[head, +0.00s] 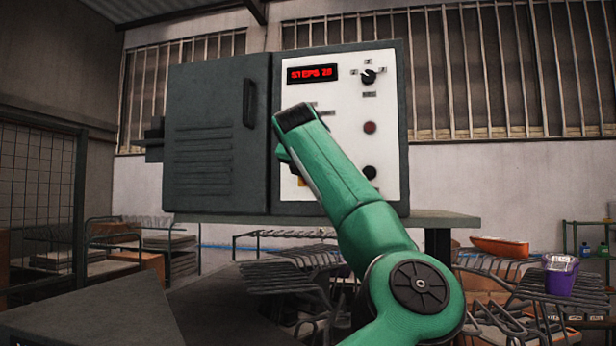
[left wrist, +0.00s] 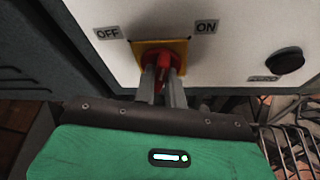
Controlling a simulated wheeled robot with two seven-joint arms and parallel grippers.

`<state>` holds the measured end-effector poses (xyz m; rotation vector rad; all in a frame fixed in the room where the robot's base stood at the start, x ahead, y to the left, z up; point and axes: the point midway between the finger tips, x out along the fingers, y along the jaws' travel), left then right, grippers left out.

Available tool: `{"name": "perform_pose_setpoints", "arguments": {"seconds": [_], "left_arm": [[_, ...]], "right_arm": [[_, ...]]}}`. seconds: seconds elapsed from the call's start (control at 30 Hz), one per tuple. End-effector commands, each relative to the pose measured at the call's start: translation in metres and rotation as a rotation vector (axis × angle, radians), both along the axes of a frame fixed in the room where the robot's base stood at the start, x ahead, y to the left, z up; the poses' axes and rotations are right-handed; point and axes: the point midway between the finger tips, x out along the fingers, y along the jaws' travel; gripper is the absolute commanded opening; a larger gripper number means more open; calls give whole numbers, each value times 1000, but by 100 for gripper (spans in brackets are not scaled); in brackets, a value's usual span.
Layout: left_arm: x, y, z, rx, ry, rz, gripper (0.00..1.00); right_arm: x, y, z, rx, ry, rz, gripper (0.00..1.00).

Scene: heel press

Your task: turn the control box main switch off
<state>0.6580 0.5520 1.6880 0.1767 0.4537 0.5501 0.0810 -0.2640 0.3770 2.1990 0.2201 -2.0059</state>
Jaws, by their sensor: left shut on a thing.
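The control box (head: 340,140) is a dark cabinet with a white front panel. Its main switch is a red rotary handle (left wrist: 164,62) on a yellow plate (left wrist: 143,48), low on the panel. An OFF label (left wrist: 107,33) is up left of it and an ON label (left wrist: 206,27) up right. My left gripper (left wrist: 163,82) is shut on the red handle, one finger on each side. The handle's exact angle is hard to tell behind the fingers. In the head view my green arm hides most of the switch; only a bit of yellow shows. My right gripper is not in view.
The panel has a red display (head: 312,73) reading "STEPS 20", a selector knob (head: 368,76), a dark red button (head: 369,127) and a black knob (head: 370,172). The grey door (head: 217,135) is at left. Metal racks and a purple cup (head: 560,275) stand lower right.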

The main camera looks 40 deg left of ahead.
Motion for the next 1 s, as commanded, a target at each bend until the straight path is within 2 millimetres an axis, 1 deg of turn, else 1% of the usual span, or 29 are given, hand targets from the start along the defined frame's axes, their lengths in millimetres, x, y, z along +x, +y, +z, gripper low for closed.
{"name": "perform_pose_setpoints", "arguments": {"seconds": [0.03,0.7,1.0], "left_arm": [[0,0,-1,-42,-22,-2,0],[-2,4,-2,-597,-329,-2,0],[-2,4,-2,-801,-441,-2,0]], "right_arm": [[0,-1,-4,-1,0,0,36],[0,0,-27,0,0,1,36],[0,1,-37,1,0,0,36]]}}
